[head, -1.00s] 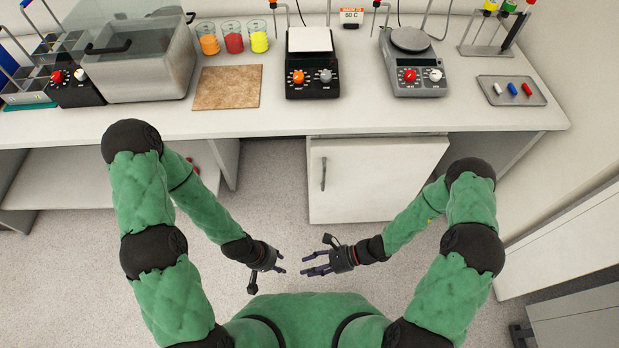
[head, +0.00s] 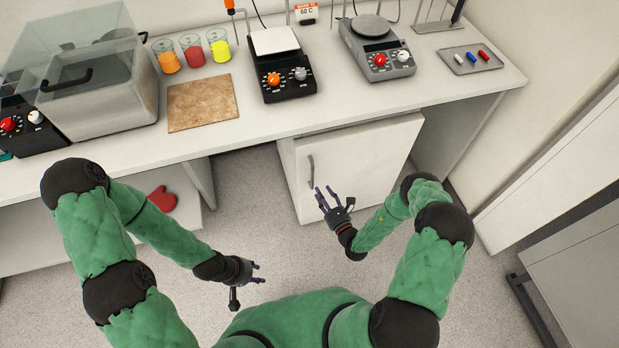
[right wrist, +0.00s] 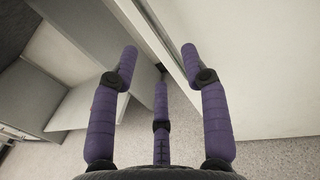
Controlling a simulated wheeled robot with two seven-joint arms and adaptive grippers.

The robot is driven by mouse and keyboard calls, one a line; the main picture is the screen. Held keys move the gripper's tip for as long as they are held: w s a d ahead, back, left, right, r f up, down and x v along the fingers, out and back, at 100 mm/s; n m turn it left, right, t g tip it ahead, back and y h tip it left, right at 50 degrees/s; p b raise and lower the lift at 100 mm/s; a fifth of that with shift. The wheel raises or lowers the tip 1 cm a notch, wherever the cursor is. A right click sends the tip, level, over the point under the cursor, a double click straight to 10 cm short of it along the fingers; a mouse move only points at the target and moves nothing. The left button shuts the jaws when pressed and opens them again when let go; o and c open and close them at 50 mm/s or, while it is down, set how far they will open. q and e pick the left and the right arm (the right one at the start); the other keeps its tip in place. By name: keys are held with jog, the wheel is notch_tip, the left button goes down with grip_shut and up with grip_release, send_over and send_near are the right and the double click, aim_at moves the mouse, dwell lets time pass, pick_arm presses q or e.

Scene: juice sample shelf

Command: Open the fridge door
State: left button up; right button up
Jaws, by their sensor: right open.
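The fridge is a white cabinet under the counter, and its door (head: 365,160) looks closed in the head view. Its grey vertical handle (head: 311,170) is near the door's left edge. My right gripper (head: 328,193) is open and empty, just below and right of the handle in the picture, with its fingers pointing towards it. My left gripper (head: 257,273) looks open and empty, low over the floor, away from the fridge.
A red mitt (head: 161,199) lies on the lower shelf at left. The floor before the fridge is clear.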

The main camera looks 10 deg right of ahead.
aim_at(312, 178)
jog(key=b+x, duration=0.2)
jog(key=x, duration=0.7)
jog(key=shift+s+a, duration=0.1)
grip_shut()
